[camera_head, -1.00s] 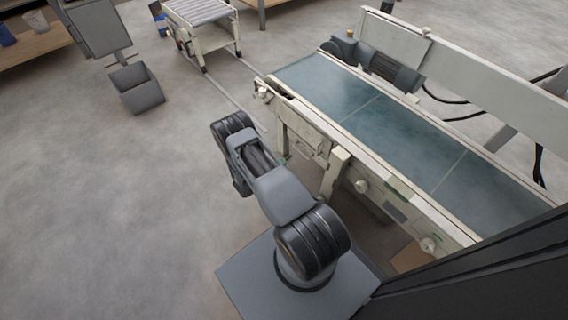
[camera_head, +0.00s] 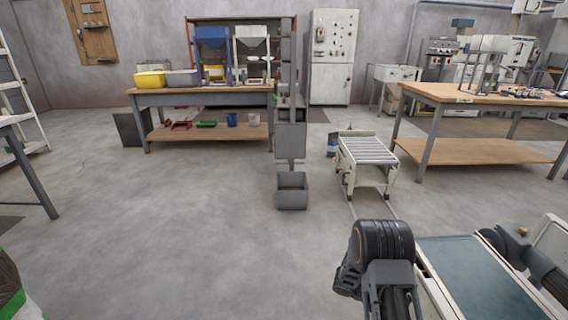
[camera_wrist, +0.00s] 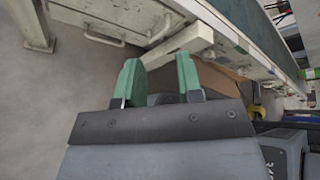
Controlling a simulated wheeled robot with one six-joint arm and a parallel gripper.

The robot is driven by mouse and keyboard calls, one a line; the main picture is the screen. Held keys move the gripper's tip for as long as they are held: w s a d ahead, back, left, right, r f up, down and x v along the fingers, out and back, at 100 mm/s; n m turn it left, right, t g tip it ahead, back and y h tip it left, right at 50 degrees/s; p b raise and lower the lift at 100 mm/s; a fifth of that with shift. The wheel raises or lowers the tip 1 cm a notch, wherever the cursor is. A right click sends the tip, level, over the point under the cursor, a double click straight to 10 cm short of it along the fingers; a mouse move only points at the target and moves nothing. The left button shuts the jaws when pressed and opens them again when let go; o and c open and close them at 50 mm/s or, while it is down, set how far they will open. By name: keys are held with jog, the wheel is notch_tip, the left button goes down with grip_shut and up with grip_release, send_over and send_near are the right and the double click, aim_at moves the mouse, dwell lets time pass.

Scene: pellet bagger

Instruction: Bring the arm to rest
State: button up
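My gripper (camera_wrist: 158,80) shows in the wrist view with two green fingers standing apart and nothing between them. It points toward the pale side frame of the conveyor (camera_wrist: 125,20), with a light beam (camera_wrist: 180,45) just beyond the fingertips. I cannot tell the exact gap to it. In the head view my arm shows at the lower right, left of the conveyor's blue-green belt (camera_head: 475,280). The gripper itself is out of the head view.
A roller table (camera_head: 366,152) stands beyond the conveyor. A grey post with an open bin (camera_head: 292,196) stands left of it. Workbenches (camera_head: 200,92) (camera_head: 480,94) stand at the back left and right. The floor (camera_head: 170,240) at left and centre is clear.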

jog(key=s+a+r+m+t+y+p, duration=0.2)
jog(key=s+a+r+m+y+p, duration=0.2)
jog(key=r, duration=1.3)
jog(key=s+a+r+m+t+y+p, duration=0.2)
jog(key=a+r+m+p, duration=0.6)
jog(key=r, duration=0.8)
jog(key=s+a+r+m+t+y+p, duration=0.3)
jog(key=s+a+r+m+y+p, duration=0.3)
jog(key=r+m+p, duration=0.5)
notch_tip(320, 180, up, 7)
jog(key=shift+s+a+f+m+y, duration=0.2)
jog(key=shift+s+a+m+y, duration=0.15)
jog(key=shift+m+y, duration=0.45)
jog(key=shift+d+h, duration=0.15)
jog(key=shift+h, duration=0.15)
